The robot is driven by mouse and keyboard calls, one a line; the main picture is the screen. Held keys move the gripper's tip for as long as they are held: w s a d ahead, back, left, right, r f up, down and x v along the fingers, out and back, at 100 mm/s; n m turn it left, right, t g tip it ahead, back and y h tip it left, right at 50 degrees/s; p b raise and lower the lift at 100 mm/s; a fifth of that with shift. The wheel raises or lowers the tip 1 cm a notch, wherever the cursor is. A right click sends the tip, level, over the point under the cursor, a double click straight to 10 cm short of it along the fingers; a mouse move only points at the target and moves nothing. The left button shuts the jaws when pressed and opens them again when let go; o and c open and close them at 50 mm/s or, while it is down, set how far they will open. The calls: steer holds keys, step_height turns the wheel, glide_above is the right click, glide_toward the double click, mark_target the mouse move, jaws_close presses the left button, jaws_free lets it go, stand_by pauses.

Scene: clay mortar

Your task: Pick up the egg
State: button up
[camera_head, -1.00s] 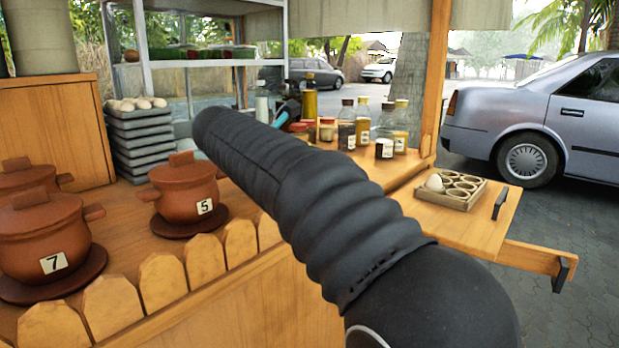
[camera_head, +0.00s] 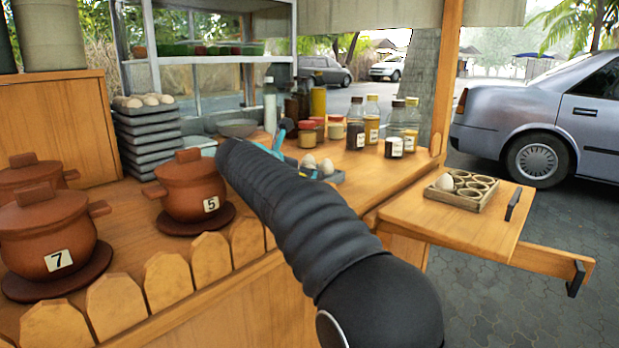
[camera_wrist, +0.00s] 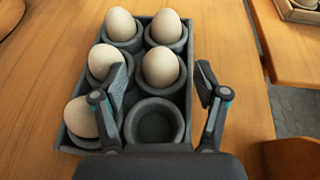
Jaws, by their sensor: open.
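Several pale eggs stand upright in a grey egg tray (camera_wrist: 186,98) on the wooden counter, seen in the wrist view. The front right cup (camera_wrist: 155,124) is empty. The egg (camera_wrist: 161,67) just behind that cup lies ahead, between the lines of the fingers. My gripper (camera_wrist: 168,80) is open and empty, its fingers apart over the near part of the tray. The left finger overlaps the middle left egg (camera_wrist: 105,62) in the picture; I cannot tell if they touch. In the head view the tray shows partly behind my arm, with eggs (camera_head: 318,164) in it.
A wooden egg holder (camera_head: 458,198) with one egg (camera_head: 445,183) sits on the side shelf. Clay pots (camera_head: 190,188) stand on the left, near stacked trays (camera_head: 150,140). Bottles and jars (camera_head: 372,122) stand behind the grey tray.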

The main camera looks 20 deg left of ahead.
steer(key=shift+w+d+f, duration=0.15)
steer(key=shift+w+f, duration=0.1)
steer(key=shift+w, duration=0.25)
steer(key=c, duration=0.9)
steer(key=shift+r, duration=0.1)
